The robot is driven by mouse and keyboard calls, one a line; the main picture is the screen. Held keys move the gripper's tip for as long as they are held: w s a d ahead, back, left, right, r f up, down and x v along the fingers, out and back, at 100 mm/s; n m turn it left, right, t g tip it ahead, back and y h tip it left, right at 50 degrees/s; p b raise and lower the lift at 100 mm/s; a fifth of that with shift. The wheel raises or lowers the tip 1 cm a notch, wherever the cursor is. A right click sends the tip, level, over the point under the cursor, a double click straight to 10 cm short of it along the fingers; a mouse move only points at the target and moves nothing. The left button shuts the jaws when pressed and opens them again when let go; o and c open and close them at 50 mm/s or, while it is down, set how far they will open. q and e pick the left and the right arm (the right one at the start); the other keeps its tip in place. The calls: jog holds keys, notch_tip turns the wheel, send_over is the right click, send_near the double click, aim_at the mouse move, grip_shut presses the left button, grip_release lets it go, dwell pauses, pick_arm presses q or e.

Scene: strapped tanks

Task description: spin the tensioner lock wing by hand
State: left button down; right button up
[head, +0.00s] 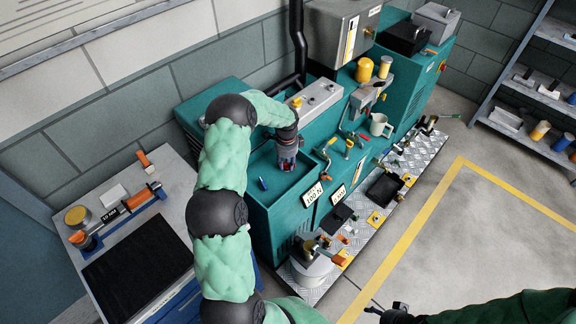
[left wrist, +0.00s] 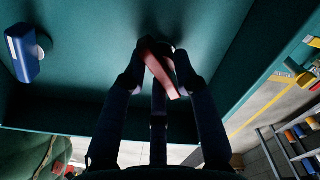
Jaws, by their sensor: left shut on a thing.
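My left gripper (head: 287,165) reaches down into a recessed teal tray (head: 254,206) on the machine. In the head view the gripper covers most of the wing. My right gripper (head: 388,311) is low at the bottom edge, away from the machine; its jaw opening is not clear.
A blue handle (head: 262,184) is in the same tray, left of the gripper; it also shows in the left wrist view (left wrist: 25,53). A grey block with a yellow knob (head: 312,96) stands behind. A mug (head: 380,125) and coloured-handled levers are to the right.

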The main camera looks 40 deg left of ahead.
pick_arm(q)
jog(key=shift+a+r+m+p, duration=0.35)
jog(key=shift+m+p, duration=0.05)
jog(key=shift+m, duration=0.5)
jog(key=shift+a+m+p, duration=0.1)
jog(key=shift+m+p, duration=0.25)
jog(key=shift+m, duration=1.05)
jog(key=shift+m+p, duration=0.3)
jog(key=shift+m, duration=0.3)
jog(key=c, duration=1.4)
grip_release()
jog(key=shift+w+m, duration=0.1)
jog(key=shift+m, duration=0.4)
jog(key=shift+o, duration=0.9)
jog(key=shift+f, duration=0.2)
